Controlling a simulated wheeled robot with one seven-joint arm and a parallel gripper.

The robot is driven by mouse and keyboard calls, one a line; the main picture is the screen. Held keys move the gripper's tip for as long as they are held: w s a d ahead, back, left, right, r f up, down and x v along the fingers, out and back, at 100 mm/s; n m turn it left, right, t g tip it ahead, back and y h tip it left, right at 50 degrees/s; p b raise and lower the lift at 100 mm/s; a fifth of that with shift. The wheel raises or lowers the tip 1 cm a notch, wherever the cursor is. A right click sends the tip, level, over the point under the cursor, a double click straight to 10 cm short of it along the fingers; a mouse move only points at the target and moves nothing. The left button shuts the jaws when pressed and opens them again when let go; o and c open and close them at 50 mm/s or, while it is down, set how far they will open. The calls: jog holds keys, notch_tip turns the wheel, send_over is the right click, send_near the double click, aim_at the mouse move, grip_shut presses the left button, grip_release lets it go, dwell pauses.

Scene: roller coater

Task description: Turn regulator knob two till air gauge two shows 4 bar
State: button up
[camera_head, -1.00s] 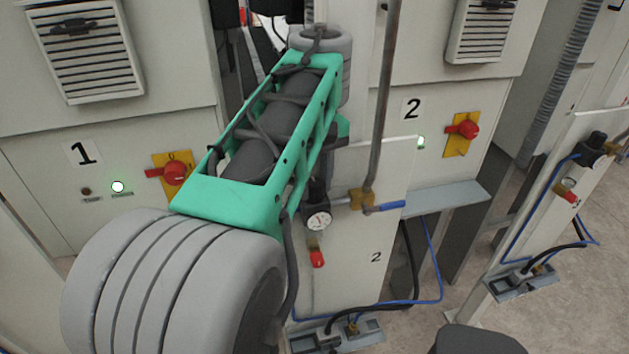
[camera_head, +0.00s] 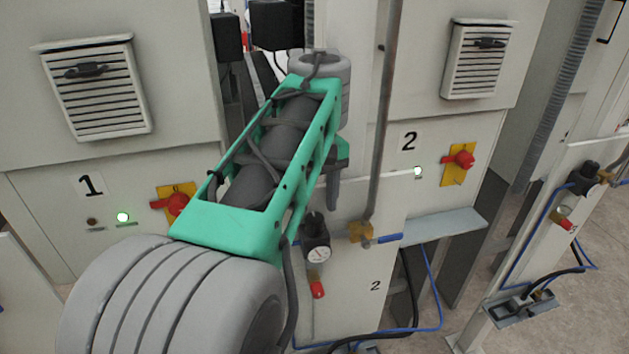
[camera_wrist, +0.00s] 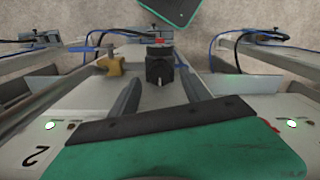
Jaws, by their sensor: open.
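Air gauge two (camera_head: 319,254), a small round white dial, faces the camera on the regulator of post 2 in the head view. Its needle is too small to read. Black regulator knob two (camera_head: 314,224) stands upright just above it. In the wrist view the knob (camera_wrist: 159,70) shows past the fingers, in line with the gap between them. My gripper (camera_wrist: 158,92) is open, with one dark finger on each side of that gap and nothing held. In the head view a dark finger hangs above and right of the knob, apart from it in the picture; the other is hidden.
A brass valve (camera_head: 361,232) with a blue lever and a vertical pipe (camera_head: 386,120) stand right of the regulator. A red fitting (camera_head: 317,289) hangs below the gauge. A grey ledge (camera_head: 440,226) juts out at right. A similar regulator (camera_head: 584,178) is at far right.

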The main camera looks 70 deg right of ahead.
aim_at(314, 216)
notch_tip(314, 216, up, 3)
jog(key=shift+r+p, duration=0.1)
jog(key=shift+p, duration=0.55)
jog(key=shift+b, duration=0.4)
jog(key=shift+r, duration=0.6)
